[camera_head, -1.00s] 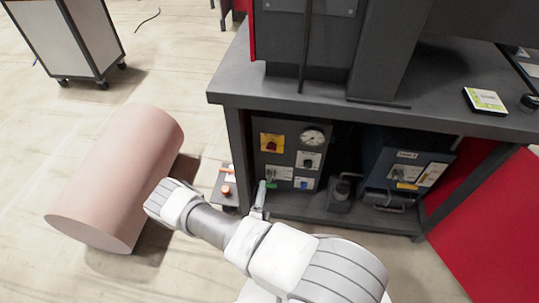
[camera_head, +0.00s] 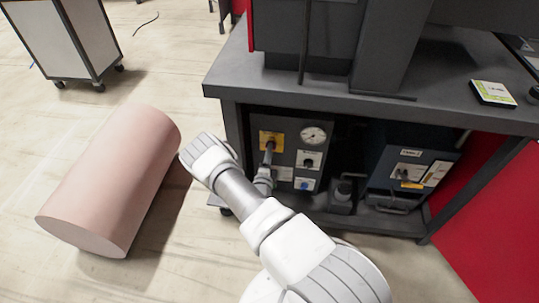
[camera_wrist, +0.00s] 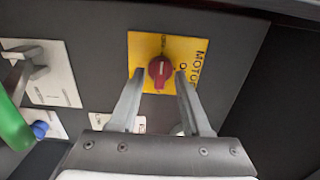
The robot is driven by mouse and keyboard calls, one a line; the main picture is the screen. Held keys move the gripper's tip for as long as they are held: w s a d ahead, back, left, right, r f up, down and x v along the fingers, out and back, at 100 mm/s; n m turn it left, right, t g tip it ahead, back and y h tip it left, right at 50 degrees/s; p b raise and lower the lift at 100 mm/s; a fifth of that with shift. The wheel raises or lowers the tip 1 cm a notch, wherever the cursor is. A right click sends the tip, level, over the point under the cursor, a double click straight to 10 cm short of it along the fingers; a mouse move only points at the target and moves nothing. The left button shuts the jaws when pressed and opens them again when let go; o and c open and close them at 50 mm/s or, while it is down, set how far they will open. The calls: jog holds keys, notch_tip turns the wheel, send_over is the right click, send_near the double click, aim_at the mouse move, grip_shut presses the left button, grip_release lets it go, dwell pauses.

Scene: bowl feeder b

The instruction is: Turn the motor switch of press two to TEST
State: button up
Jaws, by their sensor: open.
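The motor switch is a red rotary knob (camera_wrist: 160,70) on a yellow plate (camera_wrist: 203,85) with dark lettering, of which "MOTOR" can be read. The plate also shows in the head view (camera_head: 279,136), on the dark control panel under the bench, with the knob mostly hidden there. My gripper (camera_wrist: 160,76) is open. Its two fingertips appear on either side of the knob in the wrist view, with small gaps. I cannot tell how far they reach along it. The knob's setting is too small to read. In the head view my gripper (camera_head: 269,150) is at the yellow plate.
A green handle (camera_wrist: 12,125) is at the wrist view's left edge. The bench top (camera_head: 240,75) overhangs the panel. A pink cylinder (camera_head: 115,180) lies left.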

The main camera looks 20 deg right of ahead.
jog(key=shift+w+d, duration=0.15)
grip_shut()
